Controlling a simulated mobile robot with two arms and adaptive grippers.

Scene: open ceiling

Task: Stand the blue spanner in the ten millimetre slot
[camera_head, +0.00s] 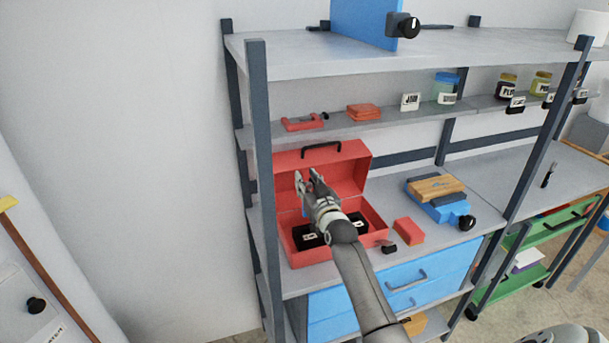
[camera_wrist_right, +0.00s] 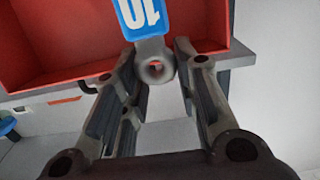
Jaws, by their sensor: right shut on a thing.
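My right gripper (camera_head: 308,182) is above the open red toolbox (camera_head: 352,250), in front of its raised lid. In the right wrist view, its fingers (camera_wrist_right: 157,62) are on either side of the metal ring end of the blue spanner (camera_wrist_right: 140,14), and it is shut on it. The spanner's blue handle bears a white "10" and runs out of the top of the view. In the head view the gripper and arm hide most of the spanner. Two black blocks with white labels, left (camera_head: 311,239) and right (camera_head: 357,223), are in the toolbox; their labels are too small to read. My left gripper is not in view.
A red block (camera_head: 409,231) and a small dark item (camera_head: 388,247) are right of the toolbox. A blue vise-like tool (camera_head: 440,207) with wood on it stands further right. A dark shelf post (camera_head: 261,180) rises close left of the toolbox. A shelf (camera_head: 380,127) with small items runs above.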

